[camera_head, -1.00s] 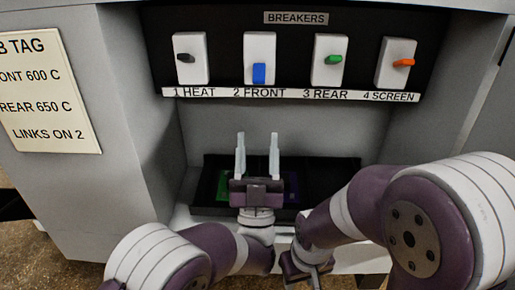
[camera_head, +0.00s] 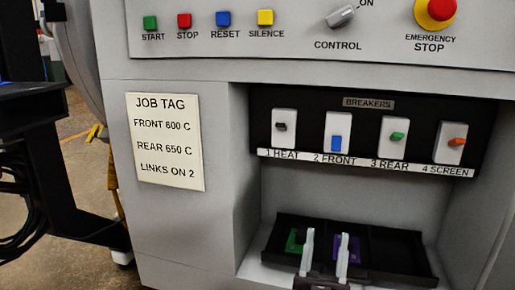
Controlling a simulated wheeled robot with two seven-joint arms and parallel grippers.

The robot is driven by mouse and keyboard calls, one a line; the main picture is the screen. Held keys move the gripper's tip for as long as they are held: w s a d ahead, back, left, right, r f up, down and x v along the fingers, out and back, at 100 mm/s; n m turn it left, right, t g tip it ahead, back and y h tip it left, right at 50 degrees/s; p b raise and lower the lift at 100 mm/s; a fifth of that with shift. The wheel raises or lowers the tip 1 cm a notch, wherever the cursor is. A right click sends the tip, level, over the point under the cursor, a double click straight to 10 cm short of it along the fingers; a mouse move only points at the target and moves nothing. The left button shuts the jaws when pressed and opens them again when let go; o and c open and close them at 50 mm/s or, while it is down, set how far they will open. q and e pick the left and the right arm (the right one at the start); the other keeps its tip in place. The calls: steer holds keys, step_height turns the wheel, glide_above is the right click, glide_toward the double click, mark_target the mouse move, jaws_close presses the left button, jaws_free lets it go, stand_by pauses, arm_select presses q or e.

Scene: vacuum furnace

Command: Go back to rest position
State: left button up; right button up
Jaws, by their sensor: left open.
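My left gripper (camera_head: 326,250) shows at the bottom edge, its two pale fingers upright and apart with nothing between them. It stands in front of the black tray (camera_head: 400,272) in the cabinet recess and hides part of it. The rest of my left arm is cut off by the frame. My right gripper is out of view.
A green piece (camera_head: 293,241) and a purple piece (camera_head: 353,251) lie in the tray. Above is the breaker panel (camera_head: 364,103) with several switches; the blue lever (camera_head: 336,143) points down. A job tag (camera_head: 165,141) is on the cabinet. A dark frame (camera_head: 60,170) stands at left.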

arm_select(q)
steer(key=w+d+f+m+g+h+p, duration=0.1)
steer(key=w+d+f+m+g, duration=0.15)
steer(key=f+g, duration=0.55)
steer(key=w+d+f+m+g, duration=0.25)
steer(key=f+g, duration=0.35)
steer(key=f, duration=0.3)
steer(key=s+a+f+n+g+y+p, duration=0.1)
steer(key=s+a+f+g+y+p, duration=0.15)
steer(key=a, duration=0.25)
steer(key=s+a+f+n+g+y+p, duration=0.1)
steer(key=a+f+g+y, duration=0.1)
steer(key=a+f+g, duration=0.3)
steer(key=s+a+r+n+g+y+p, duration=0.2)
steer(key=s+a+r+g+p, duration=0.1)
steer(key=s+a, duration=0.55)
steer(key=s+a+r+n+g+y+p, duration=0.2)
steer(key=s+a+r+g+y+p, duration=0.3)
steer(key=a, duration=0.7)
steer(key=a+r+n+t+h+p, duration=0.2)
steer(key=a+r+t, duration=0.1)
steer(key=a+r, duration=0.25)
step_height(320, 180, up, 36)
steer(key=p, duration=3.6)
steer(key=shift+s+d+f, duration=0.2)
steer(key=shift+s+d, duration=0.1)
steer(key=shift+s, duration=0.1)
